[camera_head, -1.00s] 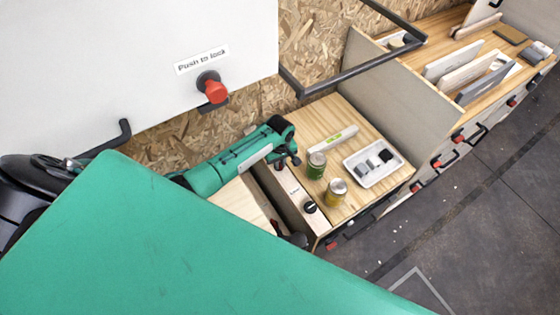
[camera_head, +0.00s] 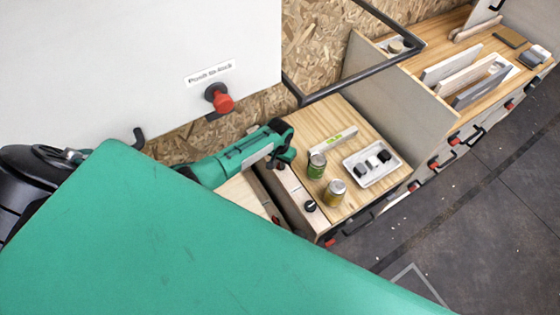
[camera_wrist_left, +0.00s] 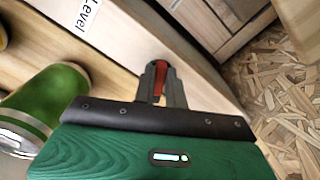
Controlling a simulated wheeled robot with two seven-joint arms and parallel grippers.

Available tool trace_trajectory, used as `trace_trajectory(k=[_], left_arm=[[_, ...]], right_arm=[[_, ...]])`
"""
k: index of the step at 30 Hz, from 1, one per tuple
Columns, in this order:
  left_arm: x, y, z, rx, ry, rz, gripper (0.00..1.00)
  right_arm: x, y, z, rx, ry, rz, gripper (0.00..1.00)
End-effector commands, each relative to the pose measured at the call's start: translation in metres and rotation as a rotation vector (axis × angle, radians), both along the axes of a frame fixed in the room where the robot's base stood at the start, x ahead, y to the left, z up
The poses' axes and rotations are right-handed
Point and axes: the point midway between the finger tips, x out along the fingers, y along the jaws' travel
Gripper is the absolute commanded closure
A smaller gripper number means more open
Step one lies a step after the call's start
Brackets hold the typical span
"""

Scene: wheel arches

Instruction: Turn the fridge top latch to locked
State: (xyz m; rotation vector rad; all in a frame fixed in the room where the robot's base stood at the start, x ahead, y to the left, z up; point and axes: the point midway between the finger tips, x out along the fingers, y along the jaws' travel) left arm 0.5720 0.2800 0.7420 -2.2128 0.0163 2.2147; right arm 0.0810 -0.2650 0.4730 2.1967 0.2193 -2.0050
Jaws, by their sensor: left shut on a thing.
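My left gripper (camera_head: 281,163) reaches down at the rear of a pale panel (camera_head: 297,193) beside the wooden counter. In the left wrist view, its two dark fingers (camera_wrist_left: 160,88) are shut on a small red latch piece (camera_wrist_left: 160,79). The fingers hide most of it, so its turn angle cannot be told. A white label (camera_wrist_left: 88,14) reading "Level" lies on the panel beyond. A black knob (camera_head: 310,206) sits at the panel's front end. My right gripper is not in view.
The green can (camera_wrist_left: 38,105) is close left of the gripper.

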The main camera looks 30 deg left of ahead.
Motion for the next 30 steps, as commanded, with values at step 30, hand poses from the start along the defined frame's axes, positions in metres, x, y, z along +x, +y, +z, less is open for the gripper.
trace_trajectory(k=[30], left_arm=[[0.0020,0.0045,0.0004,0.000,-0.002,-0.532,1.00]], right_arm=[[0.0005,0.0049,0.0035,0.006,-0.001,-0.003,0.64]])
